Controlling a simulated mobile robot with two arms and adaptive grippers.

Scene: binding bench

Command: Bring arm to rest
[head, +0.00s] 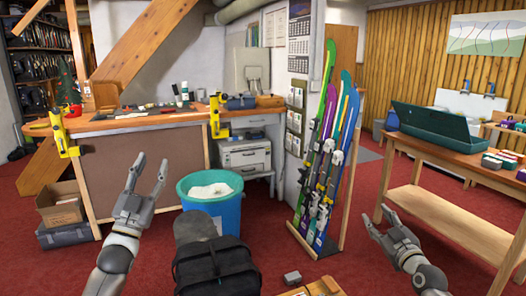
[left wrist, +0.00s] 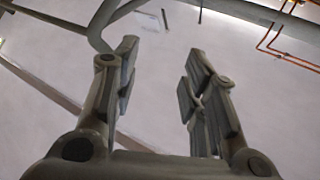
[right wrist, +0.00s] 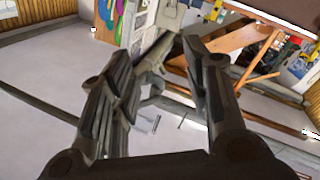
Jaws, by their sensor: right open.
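My left gripper (head: 150,172) is raised in front of the binding bench (head: 140,122), with its fingers apart and nothing between them. The left wrist view shows its two fingers (left wrist: 162,85) spread against a pale ceiling. My right gripper (head: 376,218) is at the right of the head view, left of the wooden table (head: 440,150). Its fingers are apart and empty. In the right wrist view the fingers (right wrist: 160,75) stand open, with ceiling and room behind them. Neither gripper appears to touch anything.
A blue-green bin (head: 212,212) stands between my arms, with a black bag (head: 215,268) in front of it. A rack of skis (head: 325,160) stands in the middle. Yellow vises (head: 62,135) are on the bench. Red carpet (head: 270,240) shows between bin and rack.

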